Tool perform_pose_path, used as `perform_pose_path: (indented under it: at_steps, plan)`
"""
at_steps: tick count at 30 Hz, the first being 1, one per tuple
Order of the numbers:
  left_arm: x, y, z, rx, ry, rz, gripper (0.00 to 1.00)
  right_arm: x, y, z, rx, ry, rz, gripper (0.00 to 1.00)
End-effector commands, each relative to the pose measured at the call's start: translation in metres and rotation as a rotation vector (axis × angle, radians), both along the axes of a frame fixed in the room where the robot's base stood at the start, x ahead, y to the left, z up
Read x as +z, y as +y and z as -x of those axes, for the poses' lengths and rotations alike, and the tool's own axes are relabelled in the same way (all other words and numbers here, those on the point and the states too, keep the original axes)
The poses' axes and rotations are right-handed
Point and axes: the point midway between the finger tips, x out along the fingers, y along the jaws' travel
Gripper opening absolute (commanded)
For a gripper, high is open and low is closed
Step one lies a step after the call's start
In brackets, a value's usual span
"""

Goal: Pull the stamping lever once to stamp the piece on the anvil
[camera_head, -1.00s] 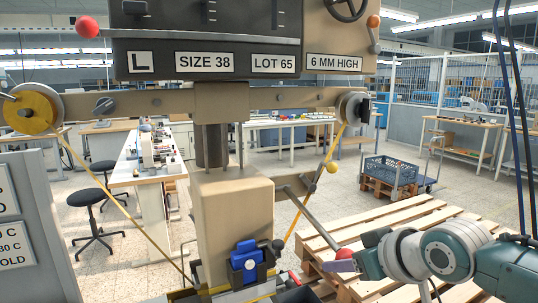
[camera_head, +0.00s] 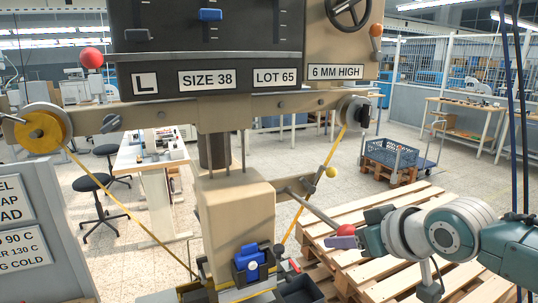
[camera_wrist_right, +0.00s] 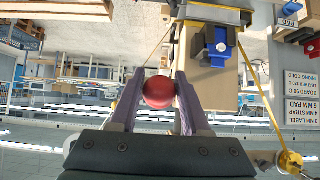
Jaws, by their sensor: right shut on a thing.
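The stamping lever (camera_head: 321,215) slopes down to the right from the tan stamping press (camera_head: 232,215). Its red ball knob (camera_wrist_right: 159,92) sits between the two purple fingers of my right gripper (camera_wrist_right: 155,98) in the wrist view. The fingers touch it on both sides. In the head view the right gripper (camera_head: 346,241) is shut on the knob, above the wooden pallet. A blue part (camera_head: 250,261) sits in a dark mount at the front of the tan block. The anvil area is cut by the lower frame edge, and I cannot make out the piece. My left gripper is out of view.
A yellow foil reel (camera_head: 38,132) and strip hang at the left, with a smaller reel (camera_head: 354,111) at the right. A grey sign panel (camera_head: 35,235) stands at lower left. The wooden pallet (camera_head: 415,225) lies beyond my right arm. Another red ball (camera_head: 92,57) is at upper left.

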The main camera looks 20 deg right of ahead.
Motion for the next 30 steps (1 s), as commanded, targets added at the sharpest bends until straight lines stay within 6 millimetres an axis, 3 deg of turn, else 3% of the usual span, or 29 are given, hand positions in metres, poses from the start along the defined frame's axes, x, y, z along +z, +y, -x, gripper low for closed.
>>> perform_pose_path:
  at_steps: [1, 6, 13, 30]
  plan:
    - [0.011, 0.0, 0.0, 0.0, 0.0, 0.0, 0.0, 0.008, 0.0, 0.002, 0.001, 0.007, 0.001, 0.0]
    - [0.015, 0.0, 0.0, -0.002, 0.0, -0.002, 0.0, 0.013, 0.0, 0.002, 0.001, 0.009, 0.001, 0.0]
    - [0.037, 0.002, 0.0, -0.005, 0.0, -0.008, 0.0, 0.038, 0.0, -0.002, 0.001, 0.01, 0.002, 0.0]
    - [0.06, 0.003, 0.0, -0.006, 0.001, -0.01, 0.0, 0.073, 0.001, -0.015, 0.001, 0.004, 0.0, 0.0]
